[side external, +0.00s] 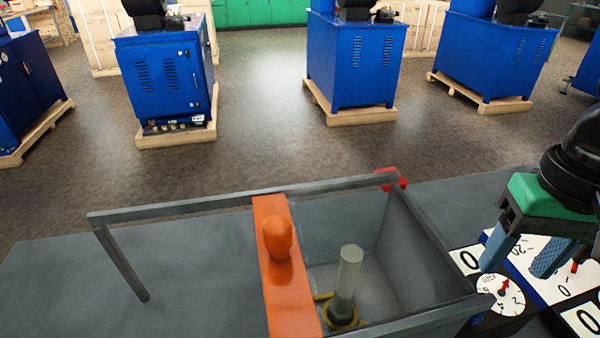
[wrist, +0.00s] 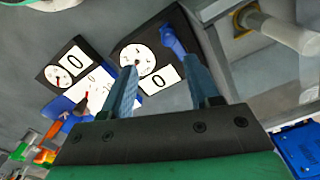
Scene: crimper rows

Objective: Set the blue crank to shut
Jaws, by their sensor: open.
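The blue crank (wrist: 173,42) shows in the wrist view as a short blue lever beside a white round dial on a black box (wrist: 122,48). My gripper (wrist: 160,66) is open, with its two blue fingers spread and the crank just beyond their tips, between them in the picture. I see nothing between the fingers, and contact with the crank cannot be told. In the side external view my gripper (side external: 515,271) is at the right, pointing down over the dial panels. The crank is not clear in that view.
A grey open bin (side external: 425,245) with an orange sliding cover (side external: 270,215) and a pale upright cylinder (side external: 348,272) stands left of my gripper. A red block (side external: 390,179) sits at its back rim. White dial panels (side external: 500,294) lie below my gripper. Blue cabinets (side external: 355,65) stand far behind.

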